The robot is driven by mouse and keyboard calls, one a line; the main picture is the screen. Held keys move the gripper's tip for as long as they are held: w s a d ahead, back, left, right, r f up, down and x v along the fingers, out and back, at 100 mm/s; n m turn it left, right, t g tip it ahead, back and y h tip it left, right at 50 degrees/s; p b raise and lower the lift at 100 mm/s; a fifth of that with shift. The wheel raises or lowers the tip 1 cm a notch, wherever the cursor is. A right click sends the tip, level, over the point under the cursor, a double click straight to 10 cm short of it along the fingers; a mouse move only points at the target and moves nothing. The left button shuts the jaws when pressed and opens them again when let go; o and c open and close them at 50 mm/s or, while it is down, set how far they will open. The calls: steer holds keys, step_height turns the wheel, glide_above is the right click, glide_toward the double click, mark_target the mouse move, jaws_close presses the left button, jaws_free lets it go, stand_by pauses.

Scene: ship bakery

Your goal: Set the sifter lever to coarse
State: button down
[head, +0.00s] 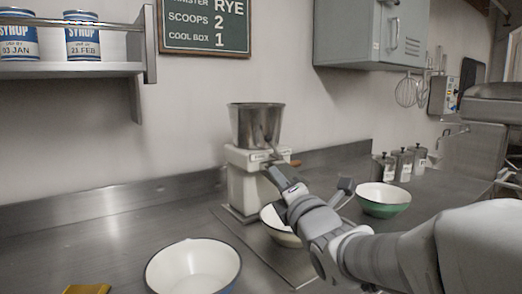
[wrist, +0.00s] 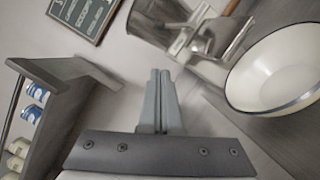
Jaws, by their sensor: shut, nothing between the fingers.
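The sifter is a cream machine (head: 243,185) with a metal hopper (head: 256,125) on top, standing on the steel counter. A small brown lever tip (head: 295,163) shows at its right side; in the wrist view a brown handle (wrist: 231,7) rises from the sifter's metal parts (wrist: 203,42) at the top right. My gripper (head: 271,164) is in front of the sifter's upper body in the head view. In the wrist view its fingers (wrist: 160,75) are together and empty, below and left of the handle. I cannot read the lever's setting marks.
A cream bowl (head: 269,222) sits under the sifter, partly behind my arm. A white bowl (head: 193,268) stands at the front and a green bowl (head: 383,198) at the right. Canisters (head: 403,166) stand farther back. A sign (head: 205,28) and shelf (head: 70,69) are above.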

glide_toward(271, 144)
steer(key=w+a, duration=0.2)
steer(key=a, duration=0.3)
steer(key=shift+w+d+r, duration=0.2)
steer(key=shift+w+r, duration=0.05)
steer(key=shift+w, duration=0.3)
steer(key=shift+w+d+r, duration=0.25)
steer(key=shift+w, duration=0.25)
steer(key=shift+w+d+r, duration=0.2)
steer(key=shift+w+r, duration=0.1)
steer(key=shift+w, duration=0.25)
steer(key=shift+w+d+r+m+h, duration=0.1)
steer(key=shift+d+r+m+h, duration=0.2)
steer(key=shift+m, duration=0.4)
steer(key=w+d+r+m+g+p, duration=0.1)
steer(key=w+d+m+g+p, duration=0.1)
steer(key=m+p, duration=0.3)
steer(key=w+d+r+m+g+p, duration=0.1)
steer(key=d+m+p, duration=0.3)
steer(key=p, duration=1)
steer(key=shift+w+r+m+g, duration=0.35)
steer(key=shift+w+m, duration=0.25)
steer(key=shift+m, duration=0.4)
steer(key=shift+f, duration=0.1)
